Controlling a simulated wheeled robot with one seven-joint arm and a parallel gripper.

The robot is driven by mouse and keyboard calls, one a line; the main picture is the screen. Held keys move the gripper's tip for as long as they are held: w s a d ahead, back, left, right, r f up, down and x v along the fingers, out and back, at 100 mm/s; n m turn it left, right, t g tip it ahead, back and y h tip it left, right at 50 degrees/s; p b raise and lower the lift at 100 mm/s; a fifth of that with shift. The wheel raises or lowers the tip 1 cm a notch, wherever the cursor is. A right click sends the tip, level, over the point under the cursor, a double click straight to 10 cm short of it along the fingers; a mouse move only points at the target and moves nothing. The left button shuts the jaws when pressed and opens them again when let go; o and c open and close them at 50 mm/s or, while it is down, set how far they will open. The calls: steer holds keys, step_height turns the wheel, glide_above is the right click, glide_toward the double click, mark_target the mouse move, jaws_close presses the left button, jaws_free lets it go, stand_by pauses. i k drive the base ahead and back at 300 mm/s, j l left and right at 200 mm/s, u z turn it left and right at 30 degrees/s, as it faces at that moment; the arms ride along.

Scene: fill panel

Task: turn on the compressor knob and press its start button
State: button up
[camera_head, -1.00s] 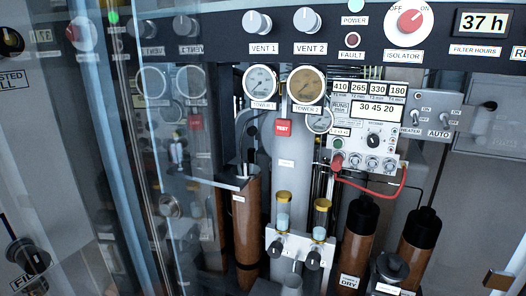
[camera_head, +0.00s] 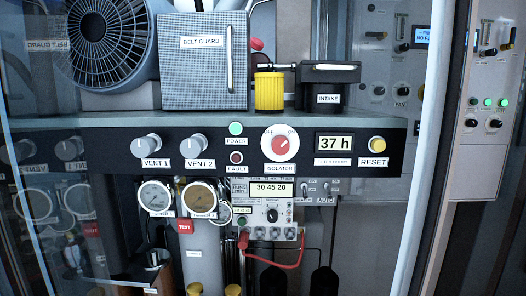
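No label that I can read says compressor or start. A red knob marked ISOLATOR (camera_head: 281,146) sits on a white disc between OFF and ON on the dark panel strip; its exact setting is hard to tell. Grey knobs VENT 1 (camera_head: 147,145) and VENT 2 (camera_head: 194,143) are to its left. A yellow RESET button (camera_head: 377,145) is at the right. Below, a white control unit (camera_head: 259,220) has a black knob (camera_head: 272,215) and a small green button (camera_head: 241,222) whose label is unreadable. My gripper is not in view.
Above the strip stand a fan (camera_head: 98,40), a BELT GUARD box (camera_head: 204,62), a yellow cylinder (camera_head: 270,92) and an INTAKE block (camera_head: 329,88). A red cable (camera_head: 290,266) loops below the unit. Glass (camera_head: 35,170) covers the left; another panel (camera_head: 490,110) stands right.

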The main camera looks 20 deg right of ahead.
mark_target(470, 123)
steer(key=z, duration=1.35)
